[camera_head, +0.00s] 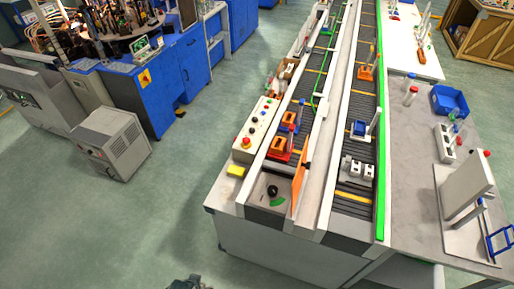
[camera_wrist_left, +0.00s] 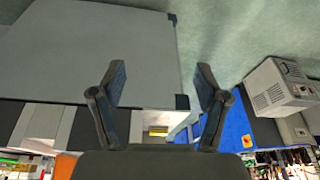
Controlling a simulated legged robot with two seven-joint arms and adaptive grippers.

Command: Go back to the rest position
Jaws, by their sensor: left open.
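My left gripper (camera_wrist_left: 160,85) shows in the left wrist view with its two dark fingers spread apart. Nothing is between them. Behind the fingers is the grey side of the conveyor bench (camera_wrist_left: 95,50), with green floor beside it. In the head view a small dark part at the bottom edge (camera_head: 186,283) looks like a piece of my own arm or gripper; which one I cannot tell. My right gripper does not show in either view.
The conveyor bench (camera_head: 265,235) stands ahead to the right, with orange and blue fixtures on its belts. A grey cabinet (camera_head: 113,145) stands at left. Floor between is clear.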

